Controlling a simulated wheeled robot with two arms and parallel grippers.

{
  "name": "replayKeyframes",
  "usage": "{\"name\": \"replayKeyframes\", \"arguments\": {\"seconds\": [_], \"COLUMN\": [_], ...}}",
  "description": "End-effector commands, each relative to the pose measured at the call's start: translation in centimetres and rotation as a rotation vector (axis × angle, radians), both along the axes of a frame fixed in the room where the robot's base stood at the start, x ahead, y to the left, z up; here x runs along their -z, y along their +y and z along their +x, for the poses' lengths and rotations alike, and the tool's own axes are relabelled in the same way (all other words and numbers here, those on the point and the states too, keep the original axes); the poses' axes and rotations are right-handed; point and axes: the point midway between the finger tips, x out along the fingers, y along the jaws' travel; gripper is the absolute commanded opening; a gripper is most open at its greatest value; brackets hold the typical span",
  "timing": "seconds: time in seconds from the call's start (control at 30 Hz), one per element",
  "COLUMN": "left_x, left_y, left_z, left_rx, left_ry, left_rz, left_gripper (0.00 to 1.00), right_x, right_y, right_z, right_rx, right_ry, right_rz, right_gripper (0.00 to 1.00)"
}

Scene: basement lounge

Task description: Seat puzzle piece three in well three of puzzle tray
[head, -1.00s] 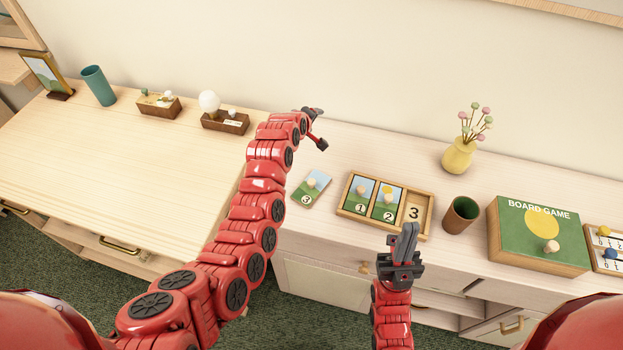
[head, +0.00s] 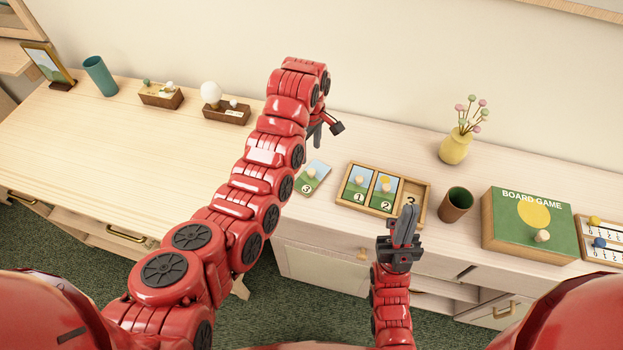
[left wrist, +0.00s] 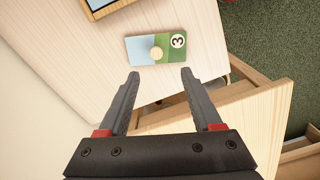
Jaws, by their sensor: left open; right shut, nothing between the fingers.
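Puzzle piece three (head: 312,177) lies flat on the sideboard, left of the puzzle tray. It is a green and blue tile with a round knob and a "3", and it also shows in the left wrist view (left wrist: 155,50). The puzzle tray (head: 377,212) holds pieces one (head: 357,183) and two (head: 385,192); well three (head: 411,200) at its right end is empty and partly hidden. My left gripper (head: 327,132) is open above and behind piece three; in the left wrist view (left wrist: 160,78) the piece lies beyond its fingertips. My right gripper (head: 407,212) is shut and empty in front of the tray.
A brown cup (head: 456,205), a board game box (head: 530,226) with a knob on it and a yellow vase (head: 455,147) stand right of the tray. A wooden desk (head: 130,150) adjoins on the left, mostly clear at its front.

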Motion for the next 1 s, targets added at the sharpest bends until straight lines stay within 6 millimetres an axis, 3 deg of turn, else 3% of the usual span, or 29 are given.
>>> {"name": "replayKeyframes", "arguments": {"seconds": [0.03, 0.1, 0.33, 0.53, 0.73, 1.0], "left_x": [1.8, 3.1, 5.1, 5.7, 7.8, 10.0], "left_y": [-0.1, -0.1, -0.1, -0.2, -0.3, -0.4], "left_z": [-0.1, 0.0, 0.0, 0.2, 0.4, 0.6], "left_rx": [0.002, 0.001, 0.002, 0.001, 0.001, 0.001], "left_ry": [0.000, 0.000, -0.002, 0.001, 0.004, -0.002], "left_rz": [0.002, 0.002, -0.001, -0.001, 0.001, -0.002], "left_gripper": [0.66, 0.66, 0.66, 0.66, 0.66, 0.66], "right_x": [1.4, 2.3, 2.9, 1.7, 0.2, -0.2], "right_y": [0.0, 0.0, 0.0, 0.0, 0.0, 0.0], "right_z": [0.0, 0.0, 0.0, 0.0, 0.0, 0.0], "right_rx": [0.000, 0.000, 0.000, 0.000, 0.000, 0.000], "right_ry": [0.000, 0.000, 0.000, 0.000, 0.000, 0.000], "right_rz": [0.000, 0.000, 0.000, 0.000, 0.000, 0.000], "right_gripper": [0.00, 0.00, 0.00, 0.00, 0.00, 0.00]}}
